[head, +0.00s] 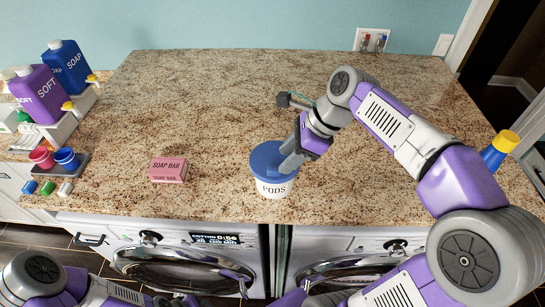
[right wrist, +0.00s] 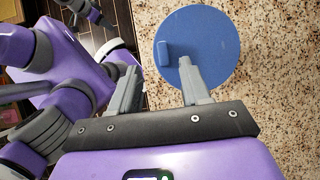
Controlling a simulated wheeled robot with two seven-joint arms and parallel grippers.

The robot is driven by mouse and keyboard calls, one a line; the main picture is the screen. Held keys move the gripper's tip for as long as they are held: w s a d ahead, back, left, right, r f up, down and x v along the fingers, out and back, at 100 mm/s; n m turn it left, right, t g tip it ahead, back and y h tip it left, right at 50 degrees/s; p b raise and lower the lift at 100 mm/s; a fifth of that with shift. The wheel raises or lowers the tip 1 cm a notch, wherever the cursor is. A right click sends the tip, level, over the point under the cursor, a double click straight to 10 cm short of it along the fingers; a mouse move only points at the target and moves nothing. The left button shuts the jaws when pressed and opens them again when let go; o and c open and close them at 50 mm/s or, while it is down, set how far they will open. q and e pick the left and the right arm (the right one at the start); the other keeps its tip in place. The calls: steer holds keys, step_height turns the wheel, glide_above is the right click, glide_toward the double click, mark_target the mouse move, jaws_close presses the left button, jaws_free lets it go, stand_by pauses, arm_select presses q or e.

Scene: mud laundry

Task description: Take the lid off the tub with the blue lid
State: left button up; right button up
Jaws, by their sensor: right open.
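The white tub marked PODS (head: 275,188) stands upright near the front edge of the counter. Its round blue lid (head: 263,155) is on it. The lid also shows in the right wrist view (right wrist: 222,45), with a small raised blue handle (right wrist: 164,53) on its left part. My right gripper (head: 290,160) is over the lid and hides part of it. In the right wrist view my right gripper (right wrist: 158,80) is open. One finger overlaps the lid and the other is left of it. The handle lies beyond the gap, not gripped. My left gripper is not in view.
A pink soap bar box (head: 168,170) lies left of the tub. Purple (head: 40,93) and blue (head: 67,66) bottles stand at the far left, near small cups. A yellow-capped blue bottle (head: 497,152) is at the right. Washing machines are below. The counter behind the tub is clear.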

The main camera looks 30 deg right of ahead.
mark_target(274, 169)
steer(key=x, duration=0.4)
steer(key=shift+w+d+f, duration=0.1)
steer(key=shift+w+f, duration=0.1)
steer(key=shift+w, duration=0.05)
steer(key=shift+a+f+b, duration=0.25)
steer(key=shift+f+b, duration=0.05)
steer(key=shift+f, duration=0.1)
steer(key=shift+w, duration=0.1)
jaws_close()
